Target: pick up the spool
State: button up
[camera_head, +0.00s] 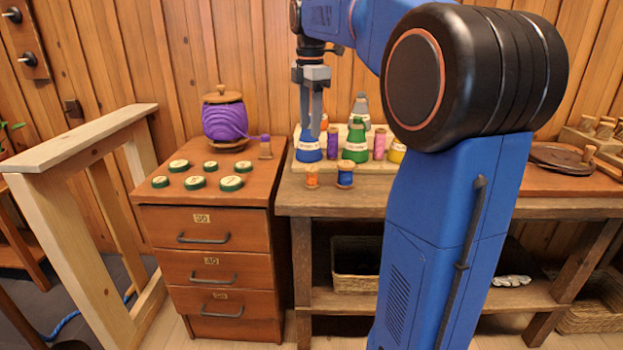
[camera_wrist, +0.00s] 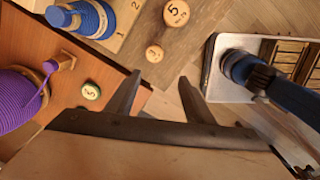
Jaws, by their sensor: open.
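Several spools stand on the workbench, and I cannot tell which one the task means. A small orange spool (camera_head: 312,177) and a blue spool (camera_head: 345,175) stand at the front edge. My gripper (camera_head: 311,130) is open and empty, pointing down around the blue cone's top in the head view. In the wrist view its fingertips (camera_wrist: 160,76) are apart, below the disc marked 3.
A green cone (camera_head: 355,143), a purple spool (camera_head: 332,142) and a pink spool (camera_head: 379,144) stand close behind. A drawer cabinet (camera_head: 209,262) on the left bears green-rimmed lids (camera_head: 231,183) and a large purple spool (camera_head: 225,122). My arm hides part of the bench.

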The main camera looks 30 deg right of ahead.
aim_at(312, 168)
jog(key=shift+n, duration=0.6)
jog(key=f, duration=0.5)
jog(key=w+d+f, duration=0.1)
jog(key=f, duration=1)
jog(key=shift+w+d+f, duration=0.35)
jog(key=shift+w+d, duration=0.05)
jog(key=c, duration=0.9)
jog(key=shift+r, duration=0.1)
